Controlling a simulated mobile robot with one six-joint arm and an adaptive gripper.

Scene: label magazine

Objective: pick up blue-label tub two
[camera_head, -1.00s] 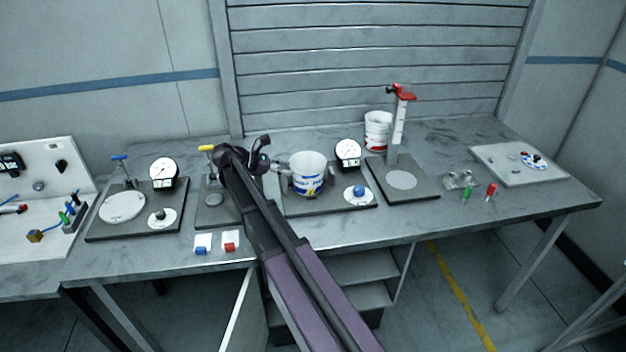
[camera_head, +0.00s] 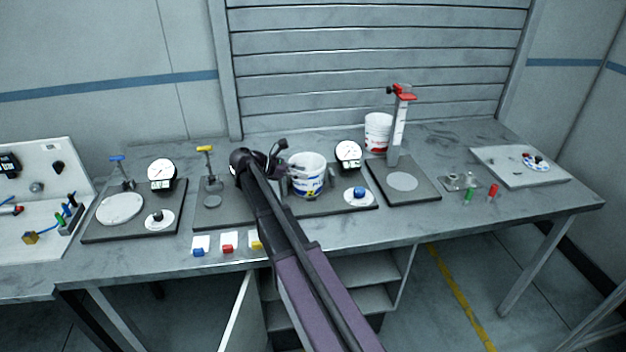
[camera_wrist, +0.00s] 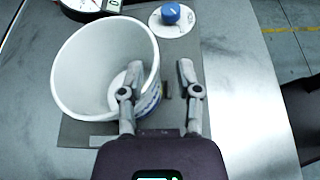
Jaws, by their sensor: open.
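A white tub (camera_head: 308,174) with a blue label and a yellow mark stands upright on a dark base plate in the middle of the bench. In the wrist view the same tub (camera_wrist: 100,68) is seen from above, open and empty. My gripper (camera_head: 287,167) is at the tub's left side in the head view. In the wrist view my gripper (camera_wrist: 156,82) is open. One finger overlaps the tub's rim and opening, and the other is outside its wall. I cannot tell whether either touches it.
A blue knob (camera_head: 359,193) and a dial gauge (camera_head: 348,153) are beside the tub. A red-label tub (camera_head: 377,132) stands behind a red-topped post (camera_head: 400,125). Coloured blocks (camera_head: 228,248) lie at the front edge.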

